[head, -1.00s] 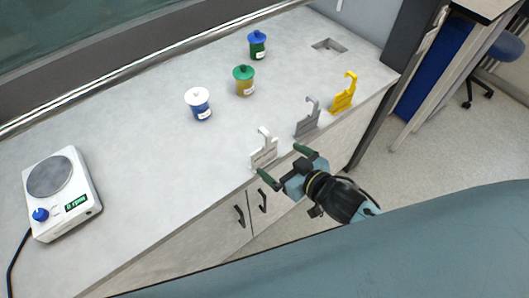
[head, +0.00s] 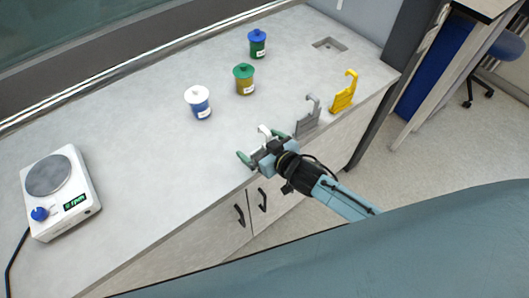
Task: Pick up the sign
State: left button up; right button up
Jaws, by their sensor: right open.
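Three signs with hooked tops stand along the front edge of the counter: a white one (head: 264,130), a grey one (head: 309,117) and a yellow one (head: 345,91). My right gripper (head: 259,152) is open at the white sign, its two green-tipped fingers to either side of it. The gripper hides most of the white sign, so only its hooked top shows; I cannot tell whether they touch. The grey and yellow signs stand clear to the right. My left gripper is not in view.
Three lidded jars stand farther back: white-blue (head: 198,103), green-yellow (head: 244,80) and blue-green (head: 257,44). A stirrer hotplate (head: 60,192) sits at the left. A small sink recess (head: 329,45) is at the back right. The counter's middle is clear.

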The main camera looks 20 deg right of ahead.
aim_at(260, 125)
jog(key=shift+c, duration=0.3)
jog(key=c, duration=0.8)
jog(key=shift+r, duration=0.1)
notch_tip(260, 125, up, 10)
jog(key=shift+f+p, duration=0.1)
jog(key=shift+p, duration=0.7)
